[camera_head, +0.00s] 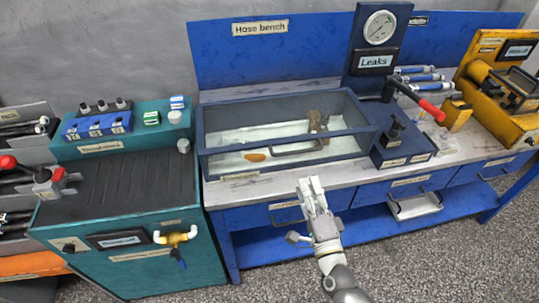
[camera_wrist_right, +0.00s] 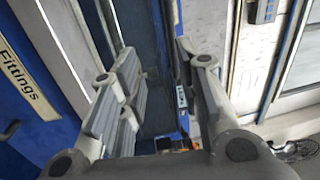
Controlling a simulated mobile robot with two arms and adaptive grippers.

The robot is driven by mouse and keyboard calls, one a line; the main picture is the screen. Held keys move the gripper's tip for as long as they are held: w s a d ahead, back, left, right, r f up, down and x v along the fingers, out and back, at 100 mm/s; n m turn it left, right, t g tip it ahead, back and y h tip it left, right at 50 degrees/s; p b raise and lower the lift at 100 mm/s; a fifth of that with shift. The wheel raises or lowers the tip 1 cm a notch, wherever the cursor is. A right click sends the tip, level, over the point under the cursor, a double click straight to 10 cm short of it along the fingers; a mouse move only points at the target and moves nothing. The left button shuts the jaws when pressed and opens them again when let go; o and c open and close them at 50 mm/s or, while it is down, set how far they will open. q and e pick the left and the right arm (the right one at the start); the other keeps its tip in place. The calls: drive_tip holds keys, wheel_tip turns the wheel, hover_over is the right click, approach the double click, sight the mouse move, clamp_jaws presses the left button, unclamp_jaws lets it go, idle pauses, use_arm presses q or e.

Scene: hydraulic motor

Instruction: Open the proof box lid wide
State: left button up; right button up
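The proof box (camera_head: 222,163) is a long dark-blue framed box with clear panels on the hose bench. Its lid looks down, with a curved handle (camera_head: 297,150) along the front side. Inside, an orange piece and a brass-coloured fitting show through the clear panels. My right gripper (camera_head: 312,186) is in front of the bench's front edge, below and apart from the handle, with its fingers toward the box. In the right wrist view its fingers (camera_wrist_right: 165,95) stand apart with nothing between them. My left gripper is not in view.
A teal cabinet (camera_head: 120,185) with a ribbed top stands left of the bench. A gauge panel (camera_head: 376,45) and a red-handled lever (camera_head: 431,109) stand right of the box. Blue drawers (camera_head: 405,186) lie below the worktop (camera_head: 240,193). A yellow machine (camera_head: 490,90) stands at far right.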

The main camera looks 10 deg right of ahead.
sight(300, 152)
drive_tip(key=shift+m, duration=0.4)
drive_tip(key=w, duration=0.1)
drive_tip(key=w+r, duration=0.1)
drive_tip(key=w, duration=0.1)
drive_tip(key=w+r+p, duration=0.1)
drive_tip(key=shift+w+d+r, duration=0.15)
drive_tip(key=shift+d+r, duration=0.05)
drive_tip(key=shift+r, duration=0.05)
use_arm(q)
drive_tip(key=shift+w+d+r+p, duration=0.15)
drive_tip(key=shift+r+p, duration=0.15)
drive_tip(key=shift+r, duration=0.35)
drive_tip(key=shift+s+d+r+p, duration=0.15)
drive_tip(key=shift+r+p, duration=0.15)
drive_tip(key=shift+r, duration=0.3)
use_arm(e)
drive_tip(key=shift+w+a+r, duration=0.1)
drive_tip(key=shift+w+r, duration=0.05)
drive_tip(key=shift+w, duration=0.9)
drive_tip(key=shift+w+a+r, duration=0.1)
drive_tip(key=shift+w+r, duration=0.05)
drive_tip(key=shift+w, duration=0.9)
drive_tip(key=shift+w+a+r, duration=0.1)
drive_tip(key=shift+w+r, duration=0.05)
drive_tip(key=shift+w, duration=0.9)
clamp_jaws()
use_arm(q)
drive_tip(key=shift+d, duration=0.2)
